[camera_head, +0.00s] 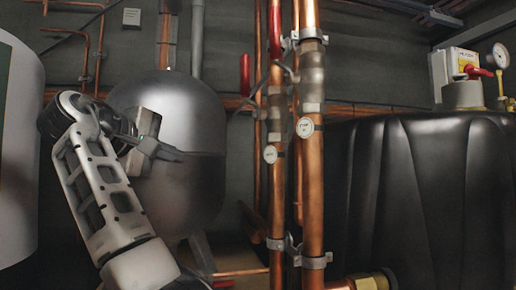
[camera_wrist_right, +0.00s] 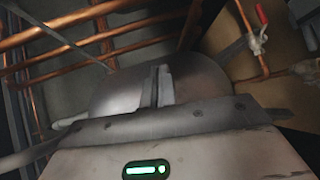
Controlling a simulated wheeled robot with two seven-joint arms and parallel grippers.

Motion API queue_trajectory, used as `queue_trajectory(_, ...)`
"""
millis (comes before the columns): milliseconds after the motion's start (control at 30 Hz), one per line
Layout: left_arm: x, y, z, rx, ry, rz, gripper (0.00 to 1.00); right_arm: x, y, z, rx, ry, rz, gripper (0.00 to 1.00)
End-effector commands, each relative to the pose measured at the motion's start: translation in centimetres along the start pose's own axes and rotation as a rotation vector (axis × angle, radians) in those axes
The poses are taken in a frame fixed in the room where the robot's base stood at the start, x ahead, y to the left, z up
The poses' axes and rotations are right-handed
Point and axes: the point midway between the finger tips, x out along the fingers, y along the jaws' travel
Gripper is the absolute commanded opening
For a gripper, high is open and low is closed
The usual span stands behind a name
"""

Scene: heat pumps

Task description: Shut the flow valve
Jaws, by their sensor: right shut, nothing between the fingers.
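Two upright copper pipes stand at the middle of the head view, each with a round white tag; the right tag (camera_head: 305,127) and left tag (camera_head: 270,154) are too small to read surely. A red lever (camera_head: 275,30) stands upright by the left pipe, and another red handle (camera_head: 245,75) hangs farther left. I cannot tell which belongs to the flow valve. My right gripper (camera_head: 168,152) is shut and empty, in front of the grey tank, left of the pipes and apart from them. Its closed fingers (camera_wrist_right: 157,86) show in the wrist view. My left gripper is not in view.
A round grey tank (camera_head: 195,100) is behind my right gripper. A black tank (camera_head: 430,200) fills the right, with a red-handled valve (camera_head: 478,72) and gauge (camera_head: 500,55) above. The wrist view shows a small red-handled valve (camera_wrist_right: 261,15) on copper piping.

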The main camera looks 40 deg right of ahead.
Motion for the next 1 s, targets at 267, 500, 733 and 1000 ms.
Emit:
queue_trajectory(267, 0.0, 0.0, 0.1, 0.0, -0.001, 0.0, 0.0, -8.8, 15.4, 10.8, 0.02, -0.231, 0.177, 0.0)
queue_trajectory(500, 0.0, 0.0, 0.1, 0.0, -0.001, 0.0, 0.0, -11.3, 18.5, 14.4, 0.028, -0.306, 0.209, 0.0)
queue_trajectory(733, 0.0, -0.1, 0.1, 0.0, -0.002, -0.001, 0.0, -11.3, 18.5, 14.5, 0.029, -0.307, 0.209, 0.0)
queue_trajectory(1000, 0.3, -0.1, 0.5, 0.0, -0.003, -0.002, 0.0, -9.5, 18.7, 15.0, 0.029, -0.307, 0.207, 0.0)
